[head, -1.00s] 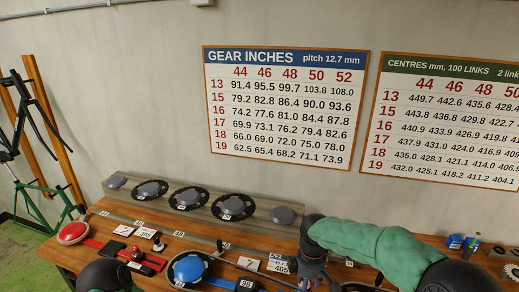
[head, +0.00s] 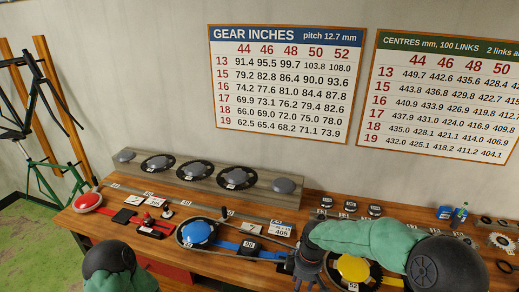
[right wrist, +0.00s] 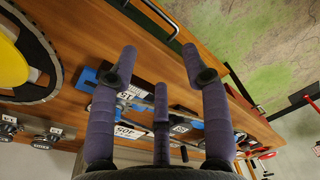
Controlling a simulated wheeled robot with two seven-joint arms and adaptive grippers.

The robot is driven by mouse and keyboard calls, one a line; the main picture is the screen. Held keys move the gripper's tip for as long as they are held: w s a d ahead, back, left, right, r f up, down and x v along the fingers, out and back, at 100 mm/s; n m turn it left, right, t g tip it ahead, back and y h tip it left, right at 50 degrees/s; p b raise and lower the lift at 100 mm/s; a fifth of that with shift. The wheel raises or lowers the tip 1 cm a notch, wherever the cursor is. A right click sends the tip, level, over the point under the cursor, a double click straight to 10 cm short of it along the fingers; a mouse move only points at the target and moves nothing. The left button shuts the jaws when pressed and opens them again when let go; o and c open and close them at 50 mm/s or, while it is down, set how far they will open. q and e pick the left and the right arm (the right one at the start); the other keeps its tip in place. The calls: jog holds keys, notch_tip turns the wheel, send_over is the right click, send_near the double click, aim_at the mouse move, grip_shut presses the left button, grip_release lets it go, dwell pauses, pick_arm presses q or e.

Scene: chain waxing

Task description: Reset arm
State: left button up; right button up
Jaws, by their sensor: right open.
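My right gripper (head: 308,276) points down over the front of the wooden bench, between the blue disc (head: 197,232) and the yellow disc (head: 354,268). In the right wrist view its purple-grey fingers (right wrist: 158,62) are spread apart with nothing between them. The bench and some blue and black parts show beyond the fingers. My left arm shows only as a dark joint and green sleeve at the bottom left of the head view; its gripper is out of frame.
The wooden bench (head: 330,205) carries a red disc (head: 88,201), chainrings on a grey rail (head: 205,179), small black pieces and a blue bottle (head: 460,214). The wall with charts is behind.

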jog(key=s+a+f+m+y+b, duration=0.1)
jog(key=s+f+m+b, duration=0.1)
jog(key=s+f+m, duration=0.2)
jog(key=s+a+f+m+y+b, duration=0.1)
jog(key=s+f+m+b, duration=0.2)
jog(key=s+f, duration=0.7)
jog(key=s+a+f+m+b, duration=0.1)
jog(key=s+f+m+b, duration=0.2)
jog(key=f, duration=1.4)
jog(key=s+m, duration=0.3)
jog(key=s, duration=0.1)
jog(key=shift+s+f+m+t+y, duration=0.2)
jog(key=shift+m+t+y, duration=0.1)
jog(key=shift+m+y, duration=0.1)
jog(key=shift+a, duration=0.1)
